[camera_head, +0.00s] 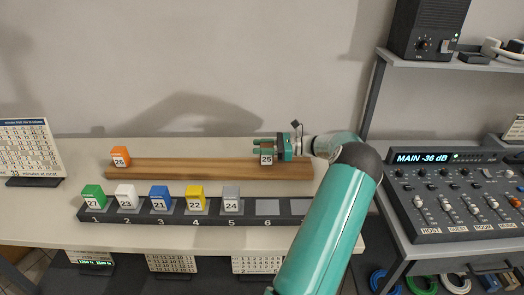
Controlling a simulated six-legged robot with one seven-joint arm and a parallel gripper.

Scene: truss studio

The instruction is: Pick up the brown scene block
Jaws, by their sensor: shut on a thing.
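The brown scene block (266,160), with a white label reading 25, is at the right part of a long wooden board (190,169). My gripper (264,147) reaches in from the right and is shut on the block, its green fingers over the upper part. The fingers hide much of the block's top. I cannot tell whether its underside touches the board.
An orange block (120,156) stands at the board's left end. In front, a dark numbered rack (180,217) holds green, white, blue, yellow and grey blocks; slot 6 (267,207) is empty. A calendar (30,147) stands left, a mixing console (455,195) right.

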